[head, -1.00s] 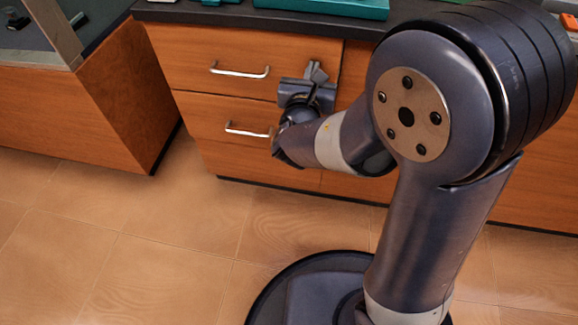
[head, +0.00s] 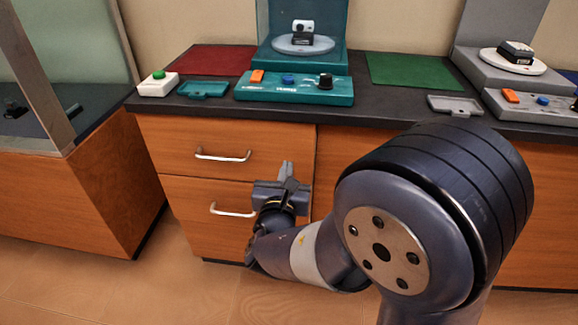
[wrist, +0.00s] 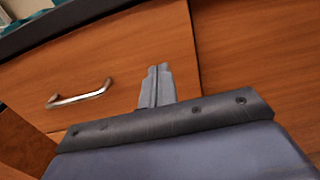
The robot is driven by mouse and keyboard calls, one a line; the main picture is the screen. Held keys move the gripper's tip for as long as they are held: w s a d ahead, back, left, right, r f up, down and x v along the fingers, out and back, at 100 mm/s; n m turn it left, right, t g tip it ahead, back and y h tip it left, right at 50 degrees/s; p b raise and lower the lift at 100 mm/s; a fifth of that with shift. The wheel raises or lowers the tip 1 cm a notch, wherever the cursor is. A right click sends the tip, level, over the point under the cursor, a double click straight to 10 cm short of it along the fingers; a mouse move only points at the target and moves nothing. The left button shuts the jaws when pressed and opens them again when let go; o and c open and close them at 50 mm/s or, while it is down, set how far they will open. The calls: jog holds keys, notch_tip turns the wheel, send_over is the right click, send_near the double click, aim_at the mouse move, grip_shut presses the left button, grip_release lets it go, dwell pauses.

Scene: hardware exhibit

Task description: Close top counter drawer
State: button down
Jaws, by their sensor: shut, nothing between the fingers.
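The top counter drawer (head: 170,138) has a wooden front with a silver bar handle (head: 223,155). Its front looks flush or nearly flush with the counter in the head view. In the wrist view the top drawer front (wrist: 130,48) and its handle (wrist: 79,95) show, the handle to the left of my gripper. My gripper (head: 287,169) is shut and empty, in front of the right part of the drawer fronts; its fingers (wrist: 157,72) point at the drawer's right side. I cannot tell whether the fingertips touch the wood.
A lower drawer (head: 190,205) with its own handle (head: 232,211) sits below. The dark countertop (head: 390,102) holds a teal control panel (head: 295,91), a green-button box (head: 158,84) and trays. A glass-topped wooden case (head: 95,190) stands at left.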

jog(key=s+p, duration=0.1)
jog(key=s, duration=0.6)
jog(key=shift+s+a, duration=0.35)
